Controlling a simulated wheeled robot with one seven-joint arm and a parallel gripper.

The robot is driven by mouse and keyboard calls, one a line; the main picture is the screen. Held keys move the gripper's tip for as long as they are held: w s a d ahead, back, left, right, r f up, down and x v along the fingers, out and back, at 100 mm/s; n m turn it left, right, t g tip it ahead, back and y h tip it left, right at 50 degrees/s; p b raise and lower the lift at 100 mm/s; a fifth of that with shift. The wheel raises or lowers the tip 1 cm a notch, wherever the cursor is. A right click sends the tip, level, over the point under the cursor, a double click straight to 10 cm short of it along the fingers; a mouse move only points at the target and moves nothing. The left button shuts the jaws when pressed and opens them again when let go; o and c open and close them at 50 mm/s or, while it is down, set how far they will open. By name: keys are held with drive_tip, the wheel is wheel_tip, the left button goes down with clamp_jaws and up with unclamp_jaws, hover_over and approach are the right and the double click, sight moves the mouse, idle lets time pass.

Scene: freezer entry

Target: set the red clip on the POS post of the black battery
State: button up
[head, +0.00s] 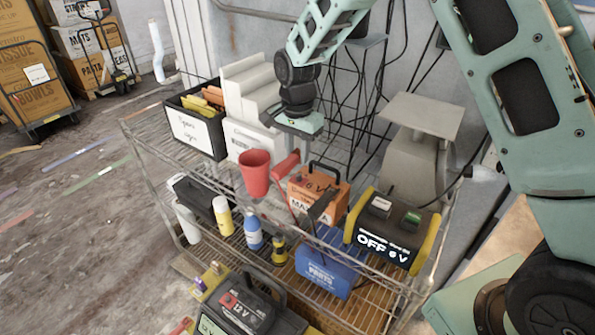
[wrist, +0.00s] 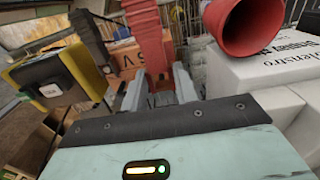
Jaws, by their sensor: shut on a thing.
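My gripper (head: 299,132) is above the wire rack's top shelf. In the wrist view its two fingers (wrist: 158,95) are closed on the red clip (wrist: 150,38). The clip also shows below my gripper in the head view (head: 286,165), between a red cup and an orange 6 V battery. The black battery (head: 240,306), marked 12 V, stands low at the bottom of the head view, well apart from the clip. Its POS post cannot be made out clearly. A black clip (head: 322,203) is at the orange battery (head: 304,205).
The red cup (head: 254,174) stands left of the clip. The charger (head: 392,232), reading OFF 6 V, is at the right. A blue parts box (head: 324,272) and several bottles fill the lower shelf. White boxes (head: 250,95) and a grey scale-like stand (head: 418,150) are behind.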

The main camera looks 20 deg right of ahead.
wheel_tip(320, 180, up, 7)
drive_tip(key=p, duration=0.2)
drive_tip(key=shift+p, duration=0.35)
idle(0.5)
drive_tip(key=shift+s+f, duration=0.1)
